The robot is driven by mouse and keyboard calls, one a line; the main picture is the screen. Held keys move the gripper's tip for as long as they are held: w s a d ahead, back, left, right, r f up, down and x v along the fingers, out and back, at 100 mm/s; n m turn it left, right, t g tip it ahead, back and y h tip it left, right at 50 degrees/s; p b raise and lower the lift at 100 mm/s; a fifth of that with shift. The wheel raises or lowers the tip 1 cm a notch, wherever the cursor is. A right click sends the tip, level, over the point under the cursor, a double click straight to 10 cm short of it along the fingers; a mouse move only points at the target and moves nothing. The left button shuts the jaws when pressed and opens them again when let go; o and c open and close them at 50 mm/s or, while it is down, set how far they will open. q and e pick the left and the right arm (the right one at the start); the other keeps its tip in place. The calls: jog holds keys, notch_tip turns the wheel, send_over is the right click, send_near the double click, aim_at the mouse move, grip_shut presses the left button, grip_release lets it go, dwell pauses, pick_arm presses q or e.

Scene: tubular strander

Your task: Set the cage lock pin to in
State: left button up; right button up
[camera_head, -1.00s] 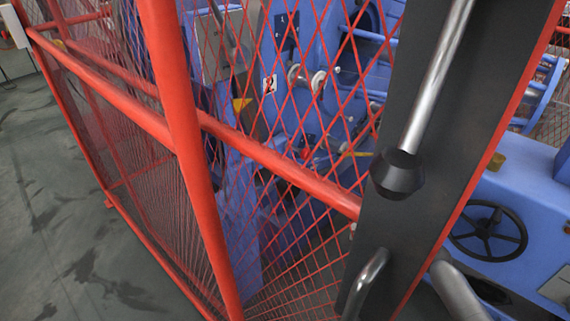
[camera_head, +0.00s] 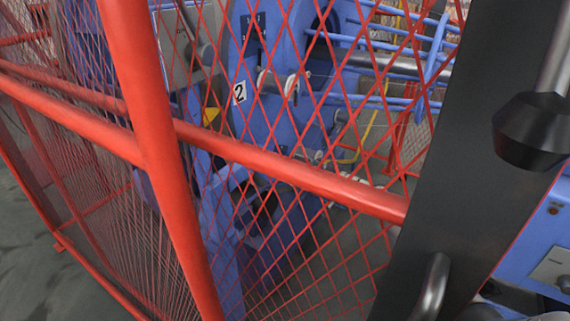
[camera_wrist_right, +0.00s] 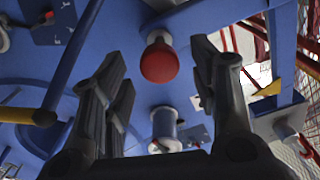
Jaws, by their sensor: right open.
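In the right wrist view a red rounded knob (camera_wrist_right: 159,62) on a short pale stem sticks out from a blue machine face (camera_wrist_right: 95,50). It looks like the cage lock pin's handle, but how far in the pin sits is not clear. My right gripper (camera_wrist_right: 165,75) is open, with its dark fingers on either side of the knob in the picture. I see no contact with the knob. In the head view neither gripper shows, and I cannot make out the red knob behind the mesh.
A red mesh guard (camera_head: 290,176) crosses the head view in front of the blue machine (camera_head: 275,100), which bears a "2" label (camera_head: 240,92). A dark post (camera_head: 460,150) stands at right beside a black knob (camera_head: 533,131). A yellow bar (camera_wrist_right: 25,115) shows at left in the wrist view.

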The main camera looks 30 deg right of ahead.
jog(key=shift+x, duration=1.55)
grip_shut()
